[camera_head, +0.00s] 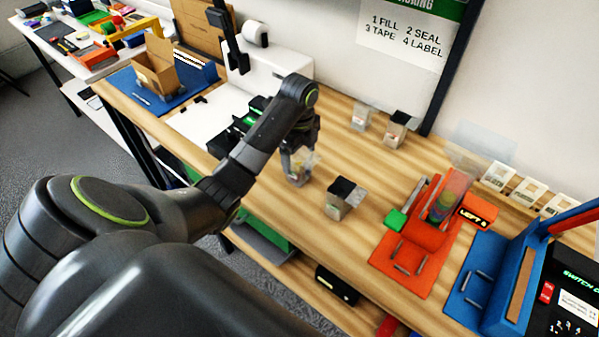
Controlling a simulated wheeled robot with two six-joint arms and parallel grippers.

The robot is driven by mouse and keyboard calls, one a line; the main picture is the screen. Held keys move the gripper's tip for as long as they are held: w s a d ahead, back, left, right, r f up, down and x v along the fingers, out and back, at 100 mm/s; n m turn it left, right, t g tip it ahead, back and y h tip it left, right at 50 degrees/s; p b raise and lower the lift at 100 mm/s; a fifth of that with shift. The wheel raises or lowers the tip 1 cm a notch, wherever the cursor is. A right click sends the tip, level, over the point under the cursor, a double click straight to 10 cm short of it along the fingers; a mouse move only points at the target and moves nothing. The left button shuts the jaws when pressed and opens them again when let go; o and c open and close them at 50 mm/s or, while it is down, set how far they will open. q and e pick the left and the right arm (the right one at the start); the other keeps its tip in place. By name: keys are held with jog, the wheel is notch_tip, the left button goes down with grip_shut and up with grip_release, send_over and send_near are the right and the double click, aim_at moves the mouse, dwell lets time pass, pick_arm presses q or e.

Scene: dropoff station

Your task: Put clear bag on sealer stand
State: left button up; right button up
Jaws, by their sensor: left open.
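A small clear bag (301,174) stands upright on the wooden table, below and partly behind my left gripper. My left gripper (299,153) points down over its top with the fingers open; whether they touch the bag I cannot tell. A blue stand (483,285) with small metal pegs and a raised blue and red arm stands at the right; it looks like the sealer stand. My right gripper is not in view.
Dark-topped clear containers stand nearby (341,199) and at the back (396,131). An orange station (415,262) with a clear hopper and a green block (396,220) lies between the bag and the blue stand. A cardboard box (157,68) sits far left.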

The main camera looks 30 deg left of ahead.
pick_arm(q)
notch_tip(320, 180, down, 4)
jog(key=shift+f, duration=0.1)
jog(key=shift+c, duration=0.4)
jog(key=c, duration=1.1)
jog(key=shift+o, duration=0.2)
